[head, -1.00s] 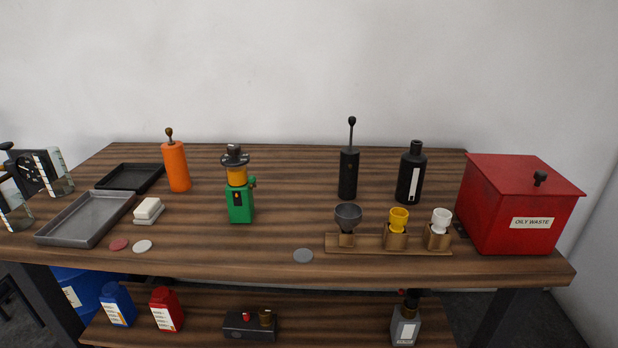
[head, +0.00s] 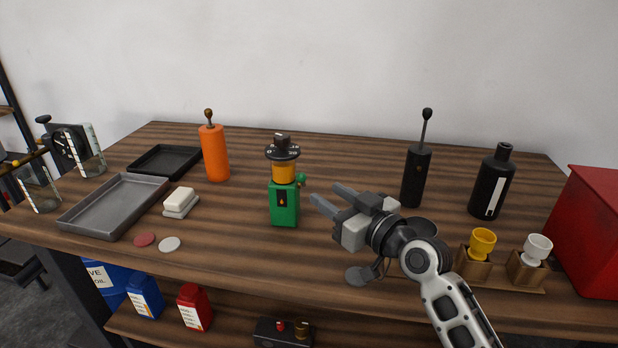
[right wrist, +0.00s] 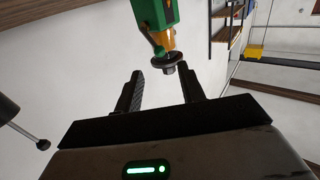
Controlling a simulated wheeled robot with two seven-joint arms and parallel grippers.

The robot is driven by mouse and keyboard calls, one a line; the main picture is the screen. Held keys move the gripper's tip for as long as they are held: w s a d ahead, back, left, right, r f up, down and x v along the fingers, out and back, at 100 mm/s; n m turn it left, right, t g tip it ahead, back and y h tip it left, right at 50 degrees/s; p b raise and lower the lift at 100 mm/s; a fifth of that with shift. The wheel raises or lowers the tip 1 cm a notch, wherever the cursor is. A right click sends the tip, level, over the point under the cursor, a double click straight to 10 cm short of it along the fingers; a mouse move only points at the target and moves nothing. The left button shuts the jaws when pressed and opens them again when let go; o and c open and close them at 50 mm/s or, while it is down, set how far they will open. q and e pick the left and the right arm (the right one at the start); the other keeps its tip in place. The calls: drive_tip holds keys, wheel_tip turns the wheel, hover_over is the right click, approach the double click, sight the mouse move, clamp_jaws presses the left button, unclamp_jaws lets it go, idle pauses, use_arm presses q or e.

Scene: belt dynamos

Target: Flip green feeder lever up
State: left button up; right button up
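The green feeder (head: 284,205) stands upright on the table, with a yellow-orange section and a black dial on top. Its green lever (head: 301,180) is a short knobbed piece on its right side; its exact angle is hard to tell. My right gripper (head: 323,195) is just right of the feeder, fingers apart and empty, pointing towards it without visible contact. In the right wrist view the feeder (right wrist: 153,12) appears upside down beyond the open fingers (right wrist: 168,78), with the lever (right wrist: 159,51) at its side. My left gripper is not in view.
An orange cylinder (head: 215,154) stands left of the feeder, and a black cylinder with a lever (head: 416,175) and black bottle (head: 491,183) to the right. Trays (head: 70,218) lie left. Yellow (head: 482,243) and white (head: 537,249) cups stand front right, near the red bin (head: 590,230).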

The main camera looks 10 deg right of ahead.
sight(305, 179)
drive_tip(key=x, duration=0.7)
drive_tip(key=shift+w, duration=0.1)
clamp_jaws()
